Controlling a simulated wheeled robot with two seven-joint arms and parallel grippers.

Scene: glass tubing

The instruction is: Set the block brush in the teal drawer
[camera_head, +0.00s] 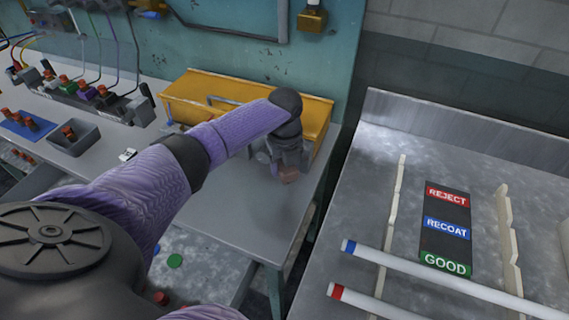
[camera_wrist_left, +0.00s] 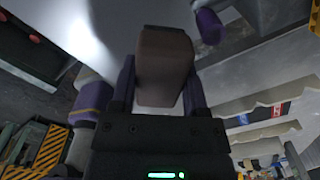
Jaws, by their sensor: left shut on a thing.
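My left gripper (camera_head: 283,172) is over the right end of the grey bench, in front of a yellow bin. It is shut on a brown block, which I take to be the block brush (camera_wrist_left: 163,62). In the left wrist view the block stands between the two dark fingers (camera_wrist_left: 158,85). In the head view only a small reddish-brown part of it (camera_head: 289,175) shows below the gripper, apparently above the bench top. I cannot make out any bristles. I cannot pick out a teal drawer in either view. My right gripper is not in view.
The yellow bin (camera_head: 318,112) stands along the back of the bench (camera_head: 235,215), partly behind my left arm. A grey tray (camera_head: 85,143) and a blue mat (camera_head: 22,128) lie at left. A metal table with labels (camera_head: 447,222) and white tubes (camera_head: 440,272) stands at right, across a gap.

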